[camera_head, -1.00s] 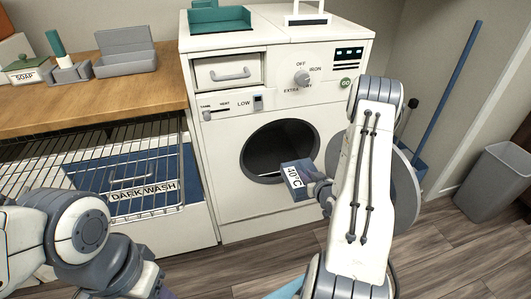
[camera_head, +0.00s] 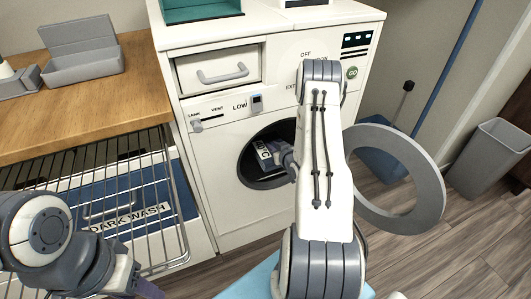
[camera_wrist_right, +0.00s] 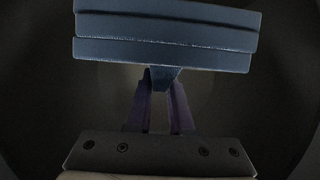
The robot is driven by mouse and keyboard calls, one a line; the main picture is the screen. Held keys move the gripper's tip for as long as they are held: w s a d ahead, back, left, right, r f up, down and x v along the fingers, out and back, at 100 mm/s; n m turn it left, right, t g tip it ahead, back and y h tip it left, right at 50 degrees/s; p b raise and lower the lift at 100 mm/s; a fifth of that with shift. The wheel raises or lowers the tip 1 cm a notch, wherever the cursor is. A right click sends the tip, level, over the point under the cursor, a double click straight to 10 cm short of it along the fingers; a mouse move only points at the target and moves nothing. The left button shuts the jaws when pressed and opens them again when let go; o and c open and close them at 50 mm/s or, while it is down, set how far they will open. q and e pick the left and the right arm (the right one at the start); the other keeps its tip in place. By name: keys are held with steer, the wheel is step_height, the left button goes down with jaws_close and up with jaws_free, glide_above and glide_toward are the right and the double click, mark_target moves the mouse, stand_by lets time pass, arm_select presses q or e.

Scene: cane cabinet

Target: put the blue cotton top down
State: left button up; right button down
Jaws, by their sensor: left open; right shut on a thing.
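My left gripper (camera_head: 148,289) is open at the lower left, mostly cut off by the frame edge.
The machine's round door (camera_head: 425,180) is swung open to the right. A wire rack (camera_head: 100,195) stands out at left over a blue drawer labelled DARK WASH (camera_head: 125,219). A grey bin (camera_head: 490,158) stands far right. A light blue surface (camera_head: 245,283) shows below.

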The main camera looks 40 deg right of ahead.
mark_target(268, 151)
steer(key=x, duration=0.5)
steer(key=shift+d+f+b, duration=0.1)
steer(key=shift+f+b, duration=0.3)
steer(key=shift+f, duration=0.05)
steer(key=shift+f+b, duration=0.5)
steer(key=shift+f, duration=1.45)
steer(key=shift+f, duration=0.15)
steer(key=c, duration=0.8)
jaws_free()
